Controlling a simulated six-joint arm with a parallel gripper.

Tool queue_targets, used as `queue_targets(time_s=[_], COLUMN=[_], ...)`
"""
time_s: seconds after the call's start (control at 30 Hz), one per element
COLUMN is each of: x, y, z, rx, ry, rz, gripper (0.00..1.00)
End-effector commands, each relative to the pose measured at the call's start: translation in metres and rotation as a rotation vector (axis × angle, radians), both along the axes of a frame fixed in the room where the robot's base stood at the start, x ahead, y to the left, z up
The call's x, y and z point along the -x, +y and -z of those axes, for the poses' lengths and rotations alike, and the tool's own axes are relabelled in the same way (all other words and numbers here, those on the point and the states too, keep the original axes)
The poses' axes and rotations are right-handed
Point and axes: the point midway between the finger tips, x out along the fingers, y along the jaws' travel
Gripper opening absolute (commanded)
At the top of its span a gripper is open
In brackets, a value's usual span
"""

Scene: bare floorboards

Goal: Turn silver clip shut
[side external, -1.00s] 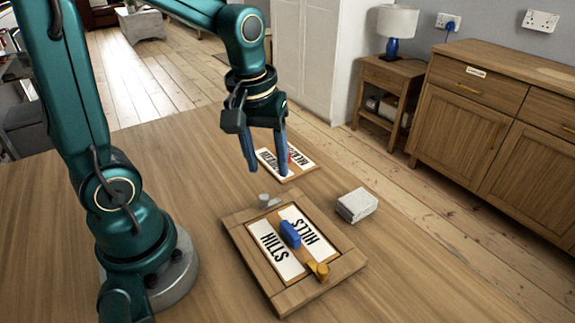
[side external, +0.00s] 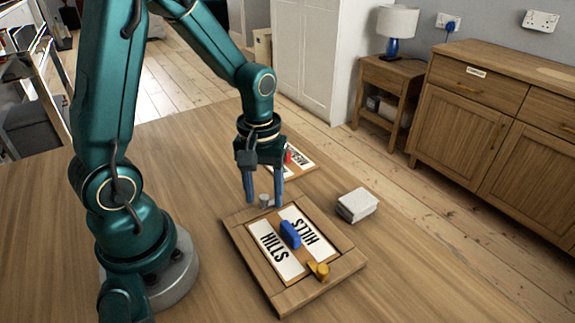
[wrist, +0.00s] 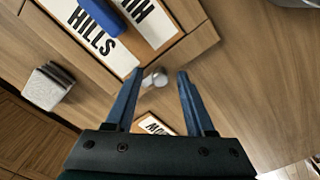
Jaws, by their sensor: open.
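The silver clip (side external: 265,201) is a small round metal knob at the far edge of the wooden frame. In the wrist view the silver clip (wrist: 155,78) lies just ahead of the fingertips, roughly between their lines. My gripper (side external: 264,202) is open, pointing down, with its blue fingers on either side of the clip in the side view; I cannot tell whether either touches it. In the wrist view my gripper (wrist: 160,74) holds nothing. The wooden frame (side external: 318,293) holds a white panel (side external: 275,258) marked HILLS with a blue handle (side external: 290,234).
A gold clip (side external: 319,270) sits at the frame's near edge. A white block (side external: 357,205) stands right of the frame. A second lettered board (side external: 299,160) with a red handle lies behind my gripper.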

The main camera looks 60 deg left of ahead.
Motion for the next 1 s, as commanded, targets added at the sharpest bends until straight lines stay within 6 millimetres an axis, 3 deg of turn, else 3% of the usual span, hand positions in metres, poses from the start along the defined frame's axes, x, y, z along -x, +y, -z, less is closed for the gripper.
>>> queue_targets(time_s=[0.07, 0.2, 0.23, 0.67, 1.0], x=[0.0, 0.0, 0.0, 0.0, 0.0], y=[0.0, 0.0, 0.0, 0.0, 0.0], z=[-0.0001, -0.0002, -0.0003, -0.0005, -0.0006], rx=[0.0, 0.0, 0.0, 0.0, 0.0], ry=[0.0, 0.0, 0.0, 0.0, 0.0], rz=[0.0, 0.0, 0.0, 0.059, 0.307], gripper=[0.54, 0.05, 0.0, 0.0, 0.0])
